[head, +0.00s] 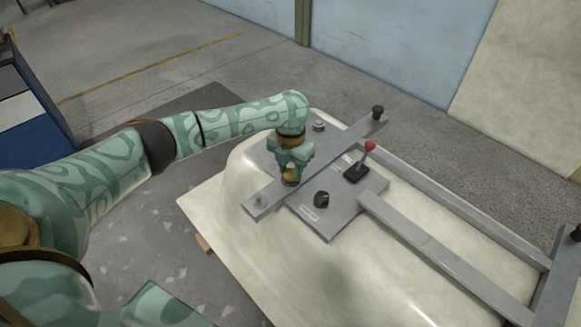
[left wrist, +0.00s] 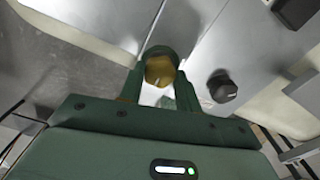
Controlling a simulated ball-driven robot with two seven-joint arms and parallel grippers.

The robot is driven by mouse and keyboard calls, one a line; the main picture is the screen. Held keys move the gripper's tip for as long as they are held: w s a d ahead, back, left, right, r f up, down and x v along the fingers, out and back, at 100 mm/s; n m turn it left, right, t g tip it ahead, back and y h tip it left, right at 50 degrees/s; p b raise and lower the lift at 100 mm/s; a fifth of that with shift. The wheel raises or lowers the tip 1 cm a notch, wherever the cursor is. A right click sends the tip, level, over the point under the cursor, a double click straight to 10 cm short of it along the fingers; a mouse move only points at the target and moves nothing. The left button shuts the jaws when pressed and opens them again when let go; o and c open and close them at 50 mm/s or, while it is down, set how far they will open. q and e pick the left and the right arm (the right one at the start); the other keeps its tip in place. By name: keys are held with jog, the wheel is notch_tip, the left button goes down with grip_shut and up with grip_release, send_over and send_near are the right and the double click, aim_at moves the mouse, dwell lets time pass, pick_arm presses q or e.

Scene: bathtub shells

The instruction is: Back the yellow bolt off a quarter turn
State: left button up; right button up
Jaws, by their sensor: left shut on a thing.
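The yellow bolt (left wrist: 159,71) shows in the left wrist view as a yellow-brown head between my left gripper's two fingers. In the head view the bolt (head: 290,172) is small and partly hidden by the fingers, low on the grey bar (head: 262,204). My left gripper (head: 290,176) points down onto it and is shut on it; the gripper also shows in the left wrist view (left wrist: 160,84). My right gripper is not in view.
On the grey plate near the bolt stand a black knob (head: 321,199), a red-tipped lever (head: 368,147) and a silver fitting (head: 319,126). A black knob (head: 377,111) tops the bar's far end. Grey rails (head: 440,258) cross the pale tub shell (head: 300,270).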

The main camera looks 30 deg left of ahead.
pick_arm(q)
jog(key=n+p, duration=0.4)
jog(key=shift+r, duration=0.3)
jog(key=n+p, duration=0.2)
jog(key=shift+n, duration=0.3)
jog(key=n+p, duration=0.2)
jog(key=shift+f+n, duration=0.1)
jog(key=shift+n, duration=0.3)
jog(key=n+p, duration=0.2)
jog(key=n, duration=0.2)
jog(key=shift+f+n+p, duration=0.15)
jog(key=shift+n+p, duration=0.4)
jog(key=shift+n, duration=1.55)
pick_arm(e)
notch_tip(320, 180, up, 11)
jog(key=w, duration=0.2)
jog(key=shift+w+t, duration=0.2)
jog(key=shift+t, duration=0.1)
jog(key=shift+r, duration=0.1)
pick_arm(q)
jog(key=o, duration=1)
jog(key=shift+c, duration=0.2)
